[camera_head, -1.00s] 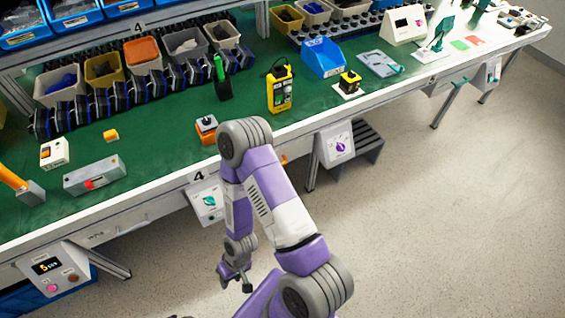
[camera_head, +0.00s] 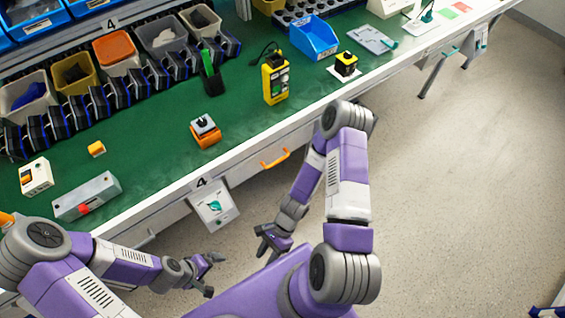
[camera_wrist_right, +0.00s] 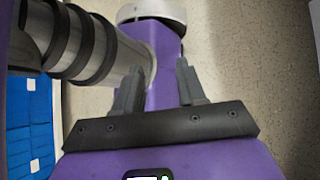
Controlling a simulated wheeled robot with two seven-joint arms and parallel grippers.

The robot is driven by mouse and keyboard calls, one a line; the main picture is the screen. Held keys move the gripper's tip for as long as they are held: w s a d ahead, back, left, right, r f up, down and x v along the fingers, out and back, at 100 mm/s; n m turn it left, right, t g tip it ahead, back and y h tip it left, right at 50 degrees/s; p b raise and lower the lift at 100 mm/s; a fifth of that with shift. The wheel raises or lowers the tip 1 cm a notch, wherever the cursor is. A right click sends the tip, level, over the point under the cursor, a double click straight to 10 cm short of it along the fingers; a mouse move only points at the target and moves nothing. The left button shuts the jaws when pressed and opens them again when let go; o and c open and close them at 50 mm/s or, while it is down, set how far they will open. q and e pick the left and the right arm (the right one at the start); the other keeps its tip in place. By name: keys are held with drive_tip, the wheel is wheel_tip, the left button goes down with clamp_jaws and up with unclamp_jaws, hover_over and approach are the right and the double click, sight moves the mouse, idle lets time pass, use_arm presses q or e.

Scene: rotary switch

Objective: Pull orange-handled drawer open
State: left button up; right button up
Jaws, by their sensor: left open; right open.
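The orange handle (camera_head: 275,159) is on the front of a white drawer (camera_head: 243,170) under the green workbench, in the head view. The drawer front looks flush with the bench. My right gripper (camera_head: 262,243) is below and in front of the handle, apart from it, open and empty. In the right wrist view its two fingers (camera_wrist_right: 158,85) stand apart, with my own purple and grey parts beyond them. My left gripper (camera_head: 213,272) is lower left of the right one, open and empty, well away from the handle.
A panel with a teal rotary knob (camera_head: 214,206) hangs from the bench edge left of the drawer. An orange-based switch block (camera_head: 205,131) and a yellow control box (camera_head: 275,79) stand on the green bench top (camera_head: 140,165).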

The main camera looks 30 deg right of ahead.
drive_tip(key=w+d+r+m+t+y, duration=0.2)
drive_tip(key=w+m+t, duration=0.45)
drive_tip(key=m, duration=0.35)
drive_tip(key=w+d+r+m+t+y, duration=0.1)
drive_tip(key=w+m+t+y, duration=0.1)
drive_tip(key=w+m+t, duration=0.6)
drive_tip(key=w+d+f+m+t+h, duration=0.1)
drive_tip(key=w+d+m+t+h, duration=0.15)
drive_tip(key=d+m+h, duration=0.45)
drive_tip(key=w+d+f+m+t+h, duration=0.1)
drive_tip(key=w+d+m+t+h, duration=0.2)
drive_tip(key=d+m, duration=0.8)
drive_tip(key=w+f+g+h+b, duration=0.1)
drive_tip(key=w, duration=0.6)
drive_tip(key=shift+w+d+f+b, duration=0.2)
drive_tip(key=shift+d+f+b, duration=0.1)
drive_tip(key=shift+d+b, duration=0.05)
clamp_jaws()
